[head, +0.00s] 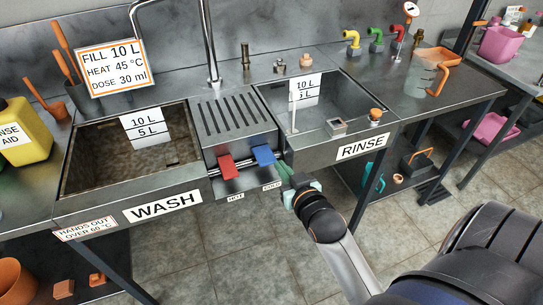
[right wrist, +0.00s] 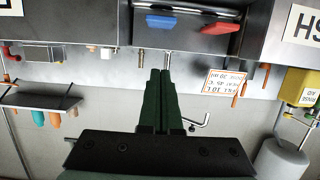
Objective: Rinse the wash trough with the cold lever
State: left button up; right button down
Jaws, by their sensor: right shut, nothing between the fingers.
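The wash trough (head: 88,190) is the left basin, with a brown, mottled inside; I cannot tell whether water stands in it. The blue cold lever (head: 264,156) and the red hot lever (head: 228,166) stick out from the front between the basins. Both also show in the right wrist view, the blue lever (right wrist: 172,22) left of the red lever (right wrist: 218,28). My right gripper (head: 284,170) is shut and empty, just below and right of the blue lever in the head view. Its fingertips (right wrist: 160,72) appear apart from the lever. My left gripper is out of view.
A steel tap (head: 210,45) rises behind the ribbed drainer (head: 228,116). A yellow jug (head: 24,130) stands far left, a measuring jug (head: 424,75) right. The floor in front is clear.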

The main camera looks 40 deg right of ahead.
jog(key=shift+d+r, duration=0.15)
jog(key=shift+d, duration=0.1)
jog(key=shift+w, duration=0.2)
send_over(264, 155)
jog(key=s, duration=0.4)
notch_tip(264, 155, down, 2)
jog(key=f, duration=0.1)
jog(key=f+b, duration=0.1)
jog(key=f, duration=0.1)
jog(key=shift+w+a, duration=0.1)
jog(key=shift+a, duration=0.25)
jog(key=shift+f, duration=0.75)
